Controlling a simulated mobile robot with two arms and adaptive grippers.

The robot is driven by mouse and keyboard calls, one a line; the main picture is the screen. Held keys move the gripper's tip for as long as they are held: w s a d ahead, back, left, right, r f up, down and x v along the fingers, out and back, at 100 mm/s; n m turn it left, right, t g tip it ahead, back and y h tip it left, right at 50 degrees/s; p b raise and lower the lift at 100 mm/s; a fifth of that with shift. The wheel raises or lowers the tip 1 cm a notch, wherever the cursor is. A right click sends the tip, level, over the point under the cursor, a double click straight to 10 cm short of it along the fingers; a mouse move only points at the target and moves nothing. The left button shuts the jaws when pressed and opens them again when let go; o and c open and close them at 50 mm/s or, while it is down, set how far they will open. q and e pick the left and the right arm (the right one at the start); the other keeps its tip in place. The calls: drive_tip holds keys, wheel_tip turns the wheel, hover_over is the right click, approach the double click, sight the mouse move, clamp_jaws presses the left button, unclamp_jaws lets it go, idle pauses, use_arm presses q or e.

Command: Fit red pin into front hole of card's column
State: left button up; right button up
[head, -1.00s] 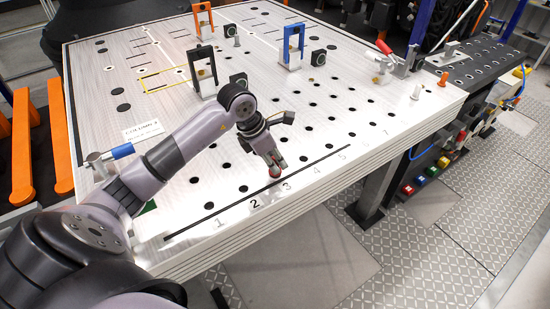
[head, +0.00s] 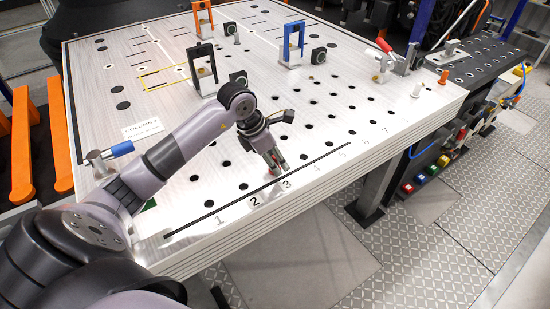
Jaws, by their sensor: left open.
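My left gripper (head: 279,167) points down at the front row of holes, just behind the printed number 3 on the white table (head: 340,200). Its jaws are open. A small bit of red, the red pin (head: 279,171), shows low between the fingertips. The fingers hide most of it, and I cannot tell whether it stands in a hole. The card (head: 142,130) lies at the left of the table; it reads COLUMN, with a number too small to read surely. My right gripper is not in view.
A black line (head: 255,194) runs along the front holes. A blue-handled clamp (head: 121,150) is at the left edge, a red-handled one (head: 384,47) at the back right. An orange frame (head: 203,19) and a blue frame (head: 292,43) stand further back. Right of the gripper is clear.

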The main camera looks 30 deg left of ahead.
use_arm(q)
drive_tip(key=shift+s+a+r, duration=0.1)
drive_tip(key=shift+r, duration=0.05)
drive_tip(key=v, duration=1.1)
drive_tip(key=shift+s+r, duration=0.15)
drive_tip(key=shift+r, duration=0.15)
drive_tip(key=shift+a, duration=0.1)
